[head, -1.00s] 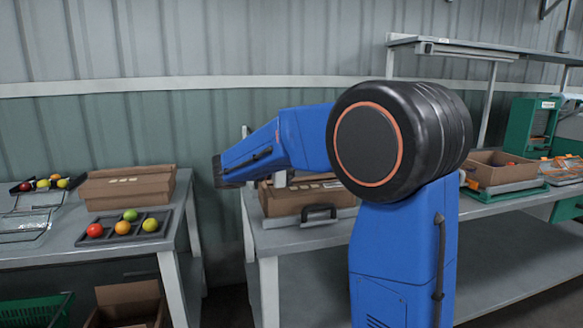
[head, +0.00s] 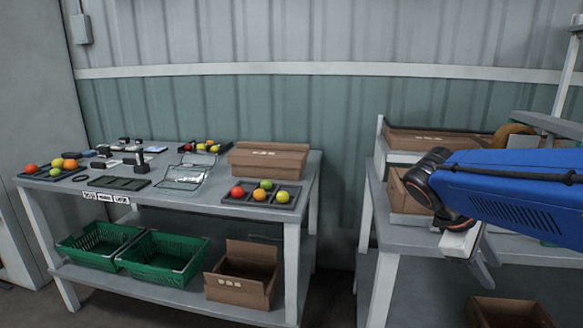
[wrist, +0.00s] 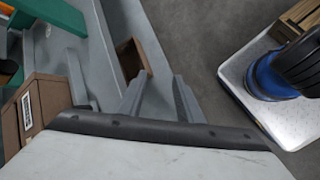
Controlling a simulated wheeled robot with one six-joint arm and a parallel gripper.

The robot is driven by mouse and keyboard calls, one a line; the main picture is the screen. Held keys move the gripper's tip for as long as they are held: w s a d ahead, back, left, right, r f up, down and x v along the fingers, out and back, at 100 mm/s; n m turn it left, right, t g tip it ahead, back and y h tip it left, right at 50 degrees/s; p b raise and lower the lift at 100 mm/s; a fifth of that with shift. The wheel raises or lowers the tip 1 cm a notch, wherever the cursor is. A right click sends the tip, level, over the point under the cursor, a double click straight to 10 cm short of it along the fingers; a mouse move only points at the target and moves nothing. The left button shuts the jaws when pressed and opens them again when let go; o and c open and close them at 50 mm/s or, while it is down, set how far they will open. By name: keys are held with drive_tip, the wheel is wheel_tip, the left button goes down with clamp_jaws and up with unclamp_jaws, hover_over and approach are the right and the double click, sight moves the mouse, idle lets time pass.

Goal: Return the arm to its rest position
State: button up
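My arm shows in the head view at the right, its blue link reaching in from the right edge to a black joint. My gripper (wrist: 158,95) shows in the wrist view as two grey fingers with a gap between them. It looks open, with nothing between the fingers. In the head view the pale wrist end hangs beside the front edge of the right bench (head: 402,237); the fingertips are hard to make out there.
Another carton (head: 510,311) is low at right. A gap separates table and bench.

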drive_tip(key=s+a+f+m+t+y, duration=0.2)
drive_tip(key=s+a+f+m+y, duration=0.1)
drive_tip(key=a, duration=0.3)
drive_tip(key=s+a+f+m+t+y, duration=0.3)
drive_tip(key=s+a+f+m+y, duration=0.1)
drive_tip(key=a, duration=0.3)
drive_tip(key=shift+s+a+f+m+y, duration=0.3)
drive_tip(key=shift+s+f, duration=0.15)
drive_tip(key=shift+f, duration=0.3)
